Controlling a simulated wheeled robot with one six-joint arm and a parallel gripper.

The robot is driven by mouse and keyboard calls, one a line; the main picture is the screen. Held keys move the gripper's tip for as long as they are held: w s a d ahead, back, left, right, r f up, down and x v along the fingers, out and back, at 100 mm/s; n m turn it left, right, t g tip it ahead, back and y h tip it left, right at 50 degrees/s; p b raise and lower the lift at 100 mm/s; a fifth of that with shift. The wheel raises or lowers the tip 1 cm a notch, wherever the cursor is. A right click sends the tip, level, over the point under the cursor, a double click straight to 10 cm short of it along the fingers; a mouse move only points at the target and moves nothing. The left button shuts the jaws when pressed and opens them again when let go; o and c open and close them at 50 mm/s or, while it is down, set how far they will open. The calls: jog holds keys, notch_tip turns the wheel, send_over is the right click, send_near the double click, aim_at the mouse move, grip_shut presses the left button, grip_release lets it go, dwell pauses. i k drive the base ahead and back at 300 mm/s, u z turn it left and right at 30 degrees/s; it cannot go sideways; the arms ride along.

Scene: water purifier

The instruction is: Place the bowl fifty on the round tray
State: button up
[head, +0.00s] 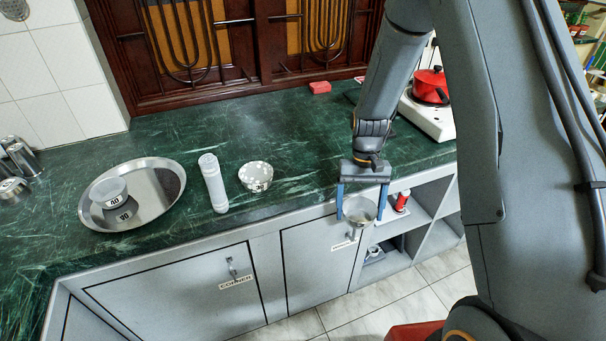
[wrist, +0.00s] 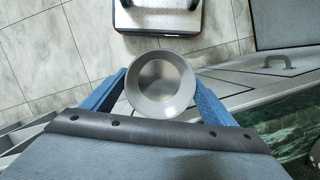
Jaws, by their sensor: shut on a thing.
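My gripper (head: 360,214) is shut on a grey bowl (head: 358,207), in front of the counter's front edge, above the floor and cabinet doors. In the wrist view the bowl (wrist: 160,84) sits upright and looks empty between the two blue fingers. No number is readable on it. The round tray (head: 160,180) is a shiny metal tray lying on the green counter at the left.
Between tray and gripper stand a white cylinder (head: 213,183) and a speckled bowl (head: 256,176) on the counter. A red pot (head: 431,86) on a white stove and a red block (head: 320,87) are at the back. Metal canisters (head: 18,158) stand far left. The middle back counter is clear.

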aim_at(158, 188)
jog(key=k, duration=1.65)
jog(key=u, duration=1.1)
jog(key=i, duration=1.3)
